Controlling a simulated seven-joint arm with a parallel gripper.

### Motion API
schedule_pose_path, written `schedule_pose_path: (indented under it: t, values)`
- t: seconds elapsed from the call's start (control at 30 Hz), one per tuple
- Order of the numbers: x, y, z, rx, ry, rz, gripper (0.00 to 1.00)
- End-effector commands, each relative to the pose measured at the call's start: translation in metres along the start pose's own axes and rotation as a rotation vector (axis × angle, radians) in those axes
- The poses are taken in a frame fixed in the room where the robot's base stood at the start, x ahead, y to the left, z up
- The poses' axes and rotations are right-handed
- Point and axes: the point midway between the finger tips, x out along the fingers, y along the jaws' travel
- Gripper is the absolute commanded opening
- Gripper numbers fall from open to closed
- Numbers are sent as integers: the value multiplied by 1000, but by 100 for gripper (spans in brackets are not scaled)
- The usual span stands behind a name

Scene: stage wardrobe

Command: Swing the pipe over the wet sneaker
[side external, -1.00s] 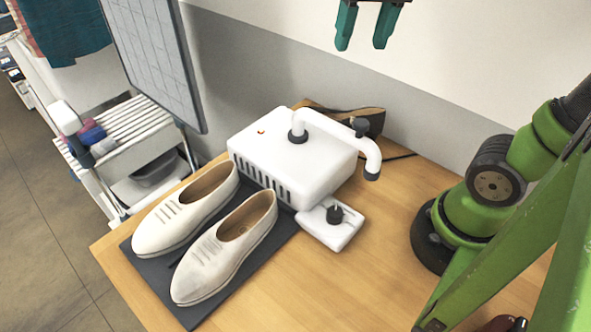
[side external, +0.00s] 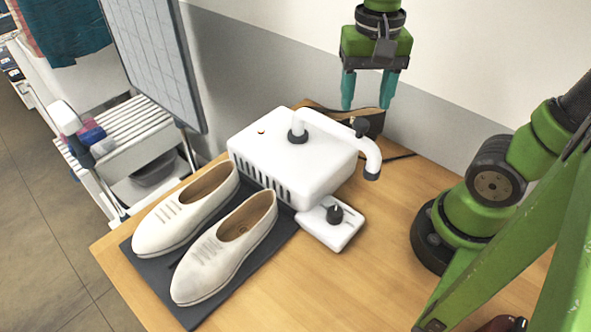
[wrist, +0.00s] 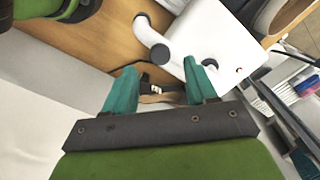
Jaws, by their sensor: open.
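The white bent pipe (side external: 345,137) rises from a dark collar on top of a white dryer box (side external: 290,165). Its dark-tipped outlet hangs past the box's right side, away from the shoes, and a black knob (side external: 361,126) sits on it. Two white sneakers, one at left (side external: 187,208) and one nearer (side external: 226,247), stand on a dark mat left of the box; the nearer one looks greyer, but wetness is hard to tell. My gripper (side external: 367,107) is open and empty, pointing down above the knob and pipe. The wrist view shows the pipe (wrist: 147,32) beyond the teal fingers (wrist: 160,66).
A small white unit with a black dial (side external: 333,215) sits before the box. A cable runs right. A grey panel (side external: 152,58) and slatted rack (side external: 140,125) stand at left. The wooden table (side external: 350,280) is clear in front.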

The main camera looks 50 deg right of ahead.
Motion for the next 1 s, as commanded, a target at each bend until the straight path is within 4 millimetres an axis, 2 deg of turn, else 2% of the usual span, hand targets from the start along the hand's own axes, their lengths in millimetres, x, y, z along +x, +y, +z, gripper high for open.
schedule_pose_path:
  t: [0.1,0.3,0.67,1.0]
  values:
    - [22,0,1,0,-3,3,57]
    - [41,0,0,0,-1,1,57]
    - [45,0,0,-1,0,0,55]
    - [44,0,0,-1,0,0,3]
